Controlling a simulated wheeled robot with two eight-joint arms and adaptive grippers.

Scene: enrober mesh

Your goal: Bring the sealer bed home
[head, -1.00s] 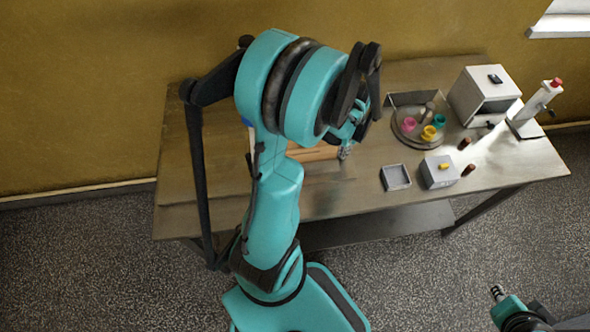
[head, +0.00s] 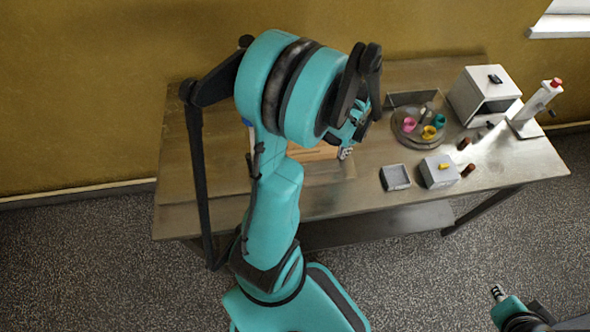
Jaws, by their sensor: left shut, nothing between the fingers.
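My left gripper (head: 346,153) is shut and empty, low over the table at the right end of a light-brown board-like thing (head: 318,154). I cannot tell whether they touch. This thing may be the sealer bed, but my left arm hides most of it. A small blue bit and a pale edge show left of the arm. My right gripper (head: 498,293) is at the lower right, over the floor and away from the table. It is too small to tell whether it is open.
The metal table (head: 440,205) has a round tray (head: 405,138) with coloured cups, a white box machine (head: 492,85), a white stand with a red top (head: 537,100), a small grey tray (head: 396,177), a grey box (head: 440,172) and small brown bottles. The table's front left is clear.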

